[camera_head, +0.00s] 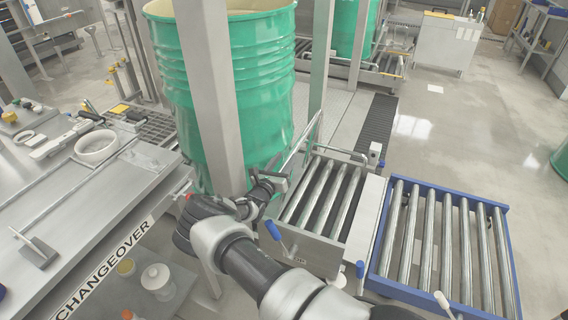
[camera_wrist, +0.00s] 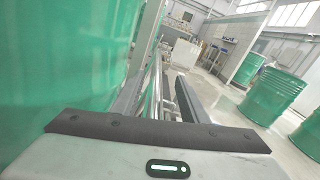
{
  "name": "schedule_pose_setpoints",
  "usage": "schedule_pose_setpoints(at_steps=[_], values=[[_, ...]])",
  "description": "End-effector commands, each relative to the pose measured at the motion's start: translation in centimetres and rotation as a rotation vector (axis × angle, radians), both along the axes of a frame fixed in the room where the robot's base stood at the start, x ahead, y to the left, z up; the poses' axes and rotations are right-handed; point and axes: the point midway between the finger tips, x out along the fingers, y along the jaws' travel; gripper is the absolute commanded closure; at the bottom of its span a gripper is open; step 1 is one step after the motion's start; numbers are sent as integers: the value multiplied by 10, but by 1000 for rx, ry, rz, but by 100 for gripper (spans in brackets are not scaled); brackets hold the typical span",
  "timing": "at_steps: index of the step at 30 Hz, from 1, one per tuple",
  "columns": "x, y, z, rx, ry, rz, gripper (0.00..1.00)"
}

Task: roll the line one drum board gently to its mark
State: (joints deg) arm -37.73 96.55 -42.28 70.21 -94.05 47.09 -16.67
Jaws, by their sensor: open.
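A large green ribbed drum (camera_head: 235,75) stands upright behind a grey post in the head view. It also fills the left of the wrist view (camera_wrist: 60,70). My gripper (camera_head: 277,185) is open beside the drum's lower right side, close to a bent metal bar (camera_head: 302,138). I cannot tell whether the gripper touches the bar. In the wrist view my gripper (camera_wrist: 165,95) points along the drum's side, and nothing is clearly held between the fingers. The drum's foot and any board under it are hidden by the post and my arm. No mark can be made out.
A short roller conveyor (camera_head: 322,193) and a blue-framed roller section (camera_head: 445,238) lie to the right. A steel bench labelled CHANGEOVER (camera_head: 108,262) stands at left. The grey post (camera_head: 212,100) is close to my arm. Open floor (camera_head: 470,120) lies at back right.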

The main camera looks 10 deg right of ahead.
Motion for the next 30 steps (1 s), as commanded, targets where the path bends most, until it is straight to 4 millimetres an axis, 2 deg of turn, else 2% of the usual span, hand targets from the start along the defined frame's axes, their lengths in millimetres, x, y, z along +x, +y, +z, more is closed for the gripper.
schedule_pose_setpoints(at_steps=[1, 6, 15, 21, 30], values=[[1, 1, 11, 1, -2, 1, 60], [0, 2, 32, 2, -1, 2, 60], [0, 3, 62, 2, 1, 3, 60], [0, 2, 70, 2, 1, 3, 60], [0, 2, 70, 2, 1, 3, 60]])
